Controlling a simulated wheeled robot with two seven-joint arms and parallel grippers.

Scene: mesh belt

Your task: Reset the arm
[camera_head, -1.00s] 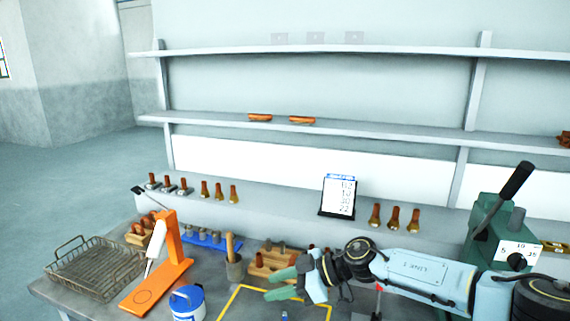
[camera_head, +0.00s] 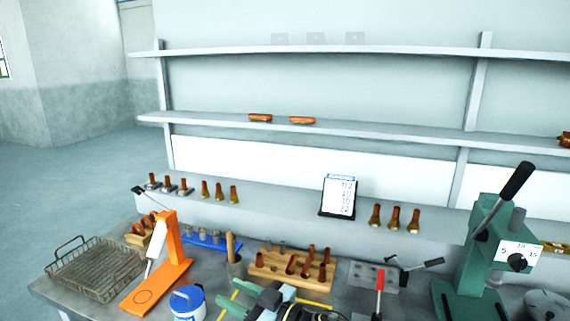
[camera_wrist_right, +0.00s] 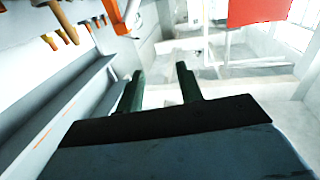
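My right gripper (camera_head: 243,299) is low in the head view at the front of the workbench, in front of the wooden block with copper-coloured pieces. Its two green fingers stand apart with nothing between them in the right wrist view (camera_wrist_right: 160,76). My right arm lies mostly below the picture edge, with dark and pale blue wrist parts visible beside the gripper. My left arm and gripper do not show in the head view.
A wire basket (camera_head: 66,271), an orange stand (camera_head: 173,250) and a blue-and-white can (camera_head: 187,304) are on the left. The wooden block (camera_head: 262,267) is behind the gripper. A green lever press (camera_head: 480,262) stands at the right. A number card (camera_head: 339,196) stands behind.

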